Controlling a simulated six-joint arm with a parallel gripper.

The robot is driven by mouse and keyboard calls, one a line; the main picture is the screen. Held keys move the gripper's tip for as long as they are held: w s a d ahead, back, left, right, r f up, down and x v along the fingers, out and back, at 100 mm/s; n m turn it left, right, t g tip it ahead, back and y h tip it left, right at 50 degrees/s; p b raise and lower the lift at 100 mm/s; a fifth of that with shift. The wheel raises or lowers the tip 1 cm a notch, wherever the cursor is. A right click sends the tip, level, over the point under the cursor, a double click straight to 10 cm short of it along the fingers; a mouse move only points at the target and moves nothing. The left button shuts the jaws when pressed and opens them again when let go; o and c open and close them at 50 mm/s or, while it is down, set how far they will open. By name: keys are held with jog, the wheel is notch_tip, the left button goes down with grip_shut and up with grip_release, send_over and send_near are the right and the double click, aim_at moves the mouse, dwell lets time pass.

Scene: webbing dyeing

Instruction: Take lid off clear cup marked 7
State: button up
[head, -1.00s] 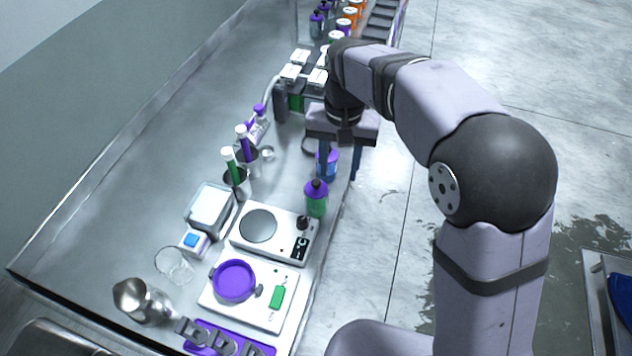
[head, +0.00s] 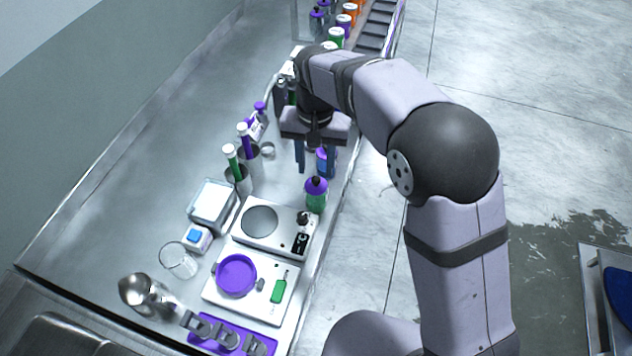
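I cannot read a 7 on any vessel, so I cannot tell which cup is the one marked 7. Several white-lidded vessels stand at the back of the bench; one white lid (head: 288,70) shows at the left of my arm, and the rest are largely hidden behind it. My gripper (head: 316,168) points down over the right side of the bench with its fingers apart and nothing seen between them. A blue bottle with a purple top (head: 327,162) is beside its right finger, partly covered. Contact cannot be told.
A green bottle with purple cap (head: 316,197) stands in front of my gripper. Holders with tall capped tubes (head: 232,163) are to its left. A hotplate (head: 275,228), scale (head: 253,300), glass beaker (head: 178,262) and metal jug (head: 138,294) are nearer. The left bench is clear.

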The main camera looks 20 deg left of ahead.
aim_at(316, 178)
jog(key=shift+f+p, duration=0.75)
jog(key=shift+f, duration=1.3)
jog(key=shift+w, duration=0.1)
grip_shut()
